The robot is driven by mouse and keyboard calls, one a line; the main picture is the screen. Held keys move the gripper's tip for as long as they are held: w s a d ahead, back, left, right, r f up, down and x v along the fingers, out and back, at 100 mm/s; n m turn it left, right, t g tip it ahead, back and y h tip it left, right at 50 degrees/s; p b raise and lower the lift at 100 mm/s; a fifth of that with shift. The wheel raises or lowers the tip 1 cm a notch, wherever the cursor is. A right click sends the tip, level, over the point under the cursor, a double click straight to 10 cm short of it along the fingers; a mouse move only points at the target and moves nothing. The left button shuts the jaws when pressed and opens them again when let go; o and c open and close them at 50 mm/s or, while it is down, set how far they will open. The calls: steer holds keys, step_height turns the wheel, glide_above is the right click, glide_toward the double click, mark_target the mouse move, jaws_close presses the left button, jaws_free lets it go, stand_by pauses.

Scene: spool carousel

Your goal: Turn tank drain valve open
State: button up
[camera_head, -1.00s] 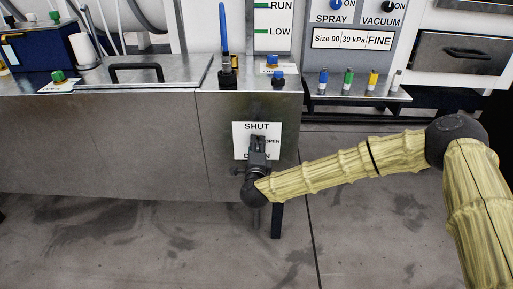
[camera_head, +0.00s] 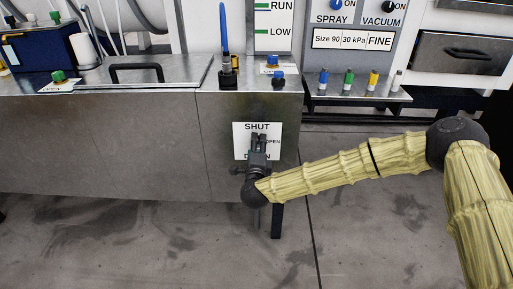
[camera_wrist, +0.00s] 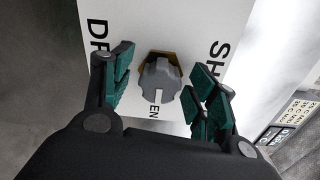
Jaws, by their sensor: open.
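The drain valve is a grey knob (camera_wrist: 160,82) on a brass-coloured base, on a white label plate (camera_wrist: 205,20) with the words SHUT and OPEN and a partly covered word starting with DR. In the head view the label plate (camera_head: 241,130) is on the front of the steel tank, and my gripper hides the knob. My gripper (camera_wrist: 158,90) is open, with its green-padded fingers on either side of the knob and a gap on both sides. In the head view my gripper (camera_head: 258,140) is in front of the plate.
The steel tank (camera_head: 120,145) fills the left, with a handled lid (camera_head: 135,73) on top. A blue upright handle (camera_head: 224,30) stands on the tank top. A shelf (camera_head: 360,94) with several coloured caps is to the right. The floor below is clear.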

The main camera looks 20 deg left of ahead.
steer(key=shift+s, duration=0.1)
steer(key=v, duration=1.2)
